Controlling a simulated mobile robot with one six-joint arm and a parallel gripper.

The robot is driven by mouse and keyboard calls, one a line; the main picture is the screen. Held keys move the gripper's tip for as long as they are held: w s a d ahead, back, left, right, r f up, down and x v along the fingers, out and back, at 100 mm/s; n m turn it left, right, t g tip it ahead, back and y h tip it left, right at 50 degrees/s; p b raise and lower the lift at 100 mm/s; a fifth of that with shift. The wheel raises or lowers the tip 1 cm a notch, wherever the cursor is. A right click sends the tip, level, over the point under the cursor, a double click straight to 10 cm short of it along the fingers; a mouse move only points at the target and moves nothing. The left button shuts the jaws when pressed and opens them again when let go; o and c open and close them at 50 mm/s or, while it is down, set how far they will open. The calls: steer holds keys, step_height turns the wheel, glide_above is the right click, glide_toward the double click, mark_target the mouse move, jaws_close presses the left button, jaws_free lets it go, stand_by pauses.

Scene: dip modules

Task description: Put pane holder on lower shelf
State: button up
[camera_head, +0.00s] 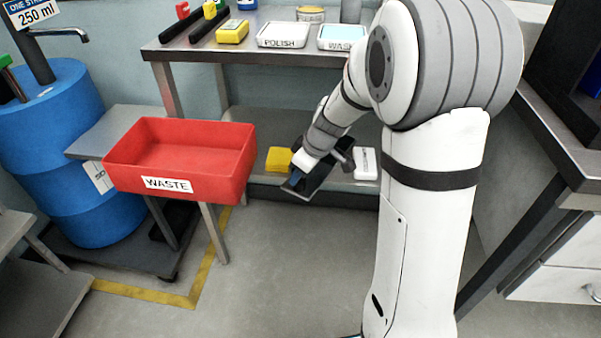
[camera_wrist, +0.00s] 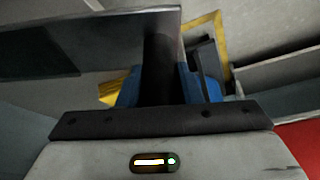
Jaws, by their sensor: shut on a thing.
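The pane holder appears to be the dark, flat piece (camera_head: 314,182) hanging tilted under my gripper (camera_head: 303,170) in the head view. In the wrist view, a black upright part (camera_wrist: 160,68) stands between the blue fingertips of my gripper (camera_wrist: 160,88). A dark flat plate (camera_wrist: 115,32) reaches across the top left and seems joined to it. My gripper is shut on the holder. The lower shelf (camera_head: 262,132) is the grey board beneath the steel table. My gripper is in front of its front edge in the picture; contact with the shelf cannot be told.
A yellow block (camera_head: 278,159) and a white labelled item (camera_head: 364,163) lie on the lower shelf on either side of my gripper. A red WASTE bin (camera_head: 215,180) stands to the left. Several items crowd the upper tabletop (camera_head: 185,48). The floor in front is clear.

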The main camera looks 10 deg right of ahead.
steer(key=o, duration=1.1)
steer(key=p+v, duration=0.4)
steer(key=v, duration=0.8)
steer(key=s+m+h, duration=0.1)
steer(key=s+m, duration=0.2)
steer(key=s, duration=0.3)
steer(key=s+m+g+h, duration=0.1)
steer(key=s+m, duration=0.2)
steer(key=s, duration=0.4)
steer(key=s+f+m+h, duration=0.1)
steer(key=s+m, duration=0.3)
steer(key=s, duration=0.3)
steer(key=shift+s+d+g, duration=0.25)
steer(key=shift+d+g, duration=0.05)
